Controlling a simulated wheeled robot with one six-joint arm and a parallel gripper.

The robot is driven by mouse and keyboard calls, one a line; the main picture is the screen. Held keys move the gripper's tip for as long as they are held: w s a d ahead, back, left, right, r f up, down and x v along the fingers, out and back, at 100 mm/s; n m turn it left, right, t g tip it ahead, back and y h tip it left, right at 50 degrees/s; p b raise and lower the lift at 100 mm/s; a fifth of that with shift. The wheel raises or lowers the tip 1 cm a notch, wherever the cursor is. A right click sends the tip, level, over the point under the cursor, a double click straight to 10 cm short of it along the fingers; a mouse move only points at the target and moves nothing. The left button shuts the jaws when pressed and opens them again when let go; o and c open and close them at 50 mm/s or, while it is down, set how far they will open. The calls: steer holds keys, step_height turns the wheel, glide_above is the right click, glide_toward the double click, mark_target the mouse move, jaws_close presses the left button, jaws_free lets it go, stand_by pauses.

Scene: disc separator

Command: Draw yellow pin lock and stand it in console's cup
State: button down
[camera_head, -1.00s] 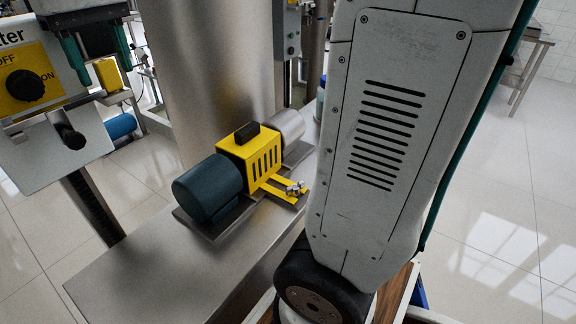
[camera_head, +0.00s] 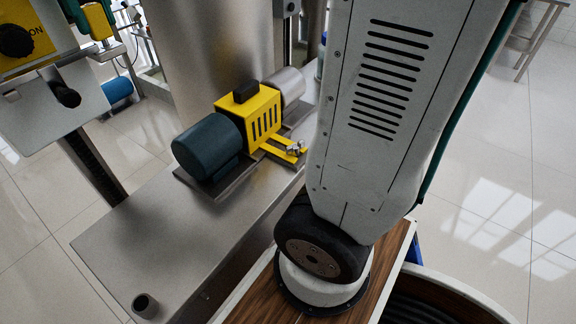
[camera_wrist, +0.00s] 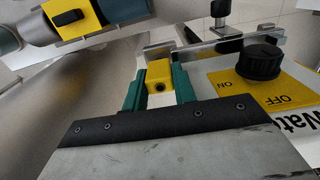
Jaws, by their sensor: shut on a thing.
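My gripper (camera_wrist: 159,88) shows in the wrist view with its two teal fingers either side of the yellow pin lock (camera_wrist: 159,74). It is shut on this block, which has a dark round hole in its near face. In the head view the fingers are at the top left, cut by the frame edge, beside the console's panel. The console panel (camera_wrist: 262,95) has a black knob (camera_wrist: 260,63) on a yellow ON/OFF plate.
The steel bench (camera_head: 150,235) carries a dark motor (camera_head: 207,147) and a yellow housing (camera_head: 250,115). The bench between motor and cup is bare. My arm hides the centre right.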

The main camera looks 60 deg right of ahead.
steer(key=shift+r, duration=3.45)
